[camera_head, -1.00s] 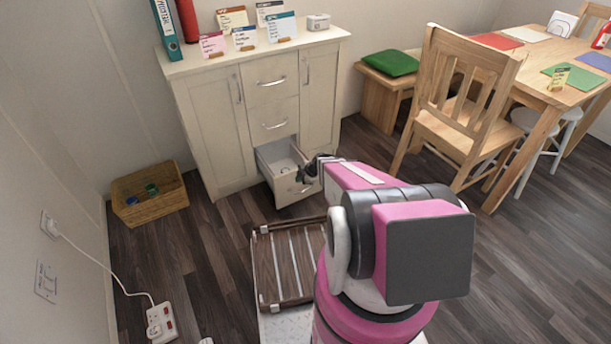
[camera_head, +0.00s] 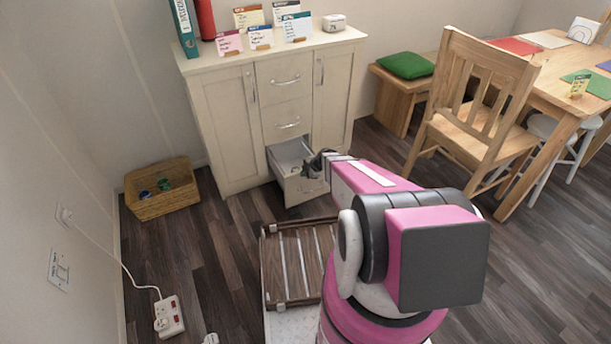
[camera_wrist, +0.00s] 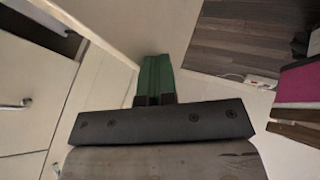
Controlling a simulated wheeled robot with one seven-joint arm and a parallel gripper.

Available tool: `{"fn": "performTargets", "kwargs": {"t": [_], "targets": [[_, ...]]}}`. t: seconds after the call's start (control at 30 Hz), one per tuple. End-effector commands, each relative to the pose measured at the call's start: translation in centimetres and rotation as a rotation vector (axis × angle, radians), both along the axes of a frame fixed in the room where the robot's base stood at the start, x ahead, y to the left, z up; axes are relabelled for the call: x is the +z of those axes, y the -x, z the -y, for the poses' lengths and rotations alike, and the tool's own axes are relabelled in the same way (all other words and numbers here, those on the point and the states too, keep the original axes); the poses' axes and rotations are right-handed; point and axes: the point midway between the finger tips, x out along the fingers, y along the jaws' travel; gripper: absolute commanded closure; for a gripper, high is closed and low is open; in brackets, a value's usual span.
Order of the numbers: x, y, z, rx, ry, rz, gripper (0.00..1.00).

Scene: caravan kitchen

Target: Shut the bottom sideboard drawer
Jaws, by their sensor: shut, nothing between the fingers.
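The cream sideboard (camera_head: 230,117) stands against the back wall. Its bottom drawer (camera_head: 298,188) is pulled out, with its inside showing from above and looking mostly empty. The two drawers above it are shut. My gripper (camera_head: 318,161) is at the right part of the open drawer's front, partly hiding it; I cannot tell whether it touches. In the wrist view my gripper's green fingers (camera_wrist: 157,72) are together with nothing between them. Pale panels with a metal handle (camera_wrist: 15,104) lie at the left there.
A wicker basket (camera_head: 162,190) stands on the floor left of the sideboard. A power strip (camera_head: 169,316) lies at the lower left. A wooden chair (camera_head: 480,110) and table stand at the right. Cards and folders stand on the sideboard top. Dark floor is free between basket and drawer.

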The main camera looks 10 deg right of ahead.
Motion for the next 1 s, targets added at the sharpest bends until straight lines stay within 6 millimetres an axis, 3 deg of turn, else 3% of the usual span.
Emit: {"fn": "performTargets", "kwargs": {"t": [0.17, 0.7, 1.0], "targets": [[-0.3, -2.9, -0.8, 0.001, -0.001, 0.001, 1.00], [-0.3, -15.6, -4.9, 0.001, 0.000, 0.002, 1.00], [-0.2, -19.7, -6.4, 0.000, 0.000, 0.001, 1.00]]}}
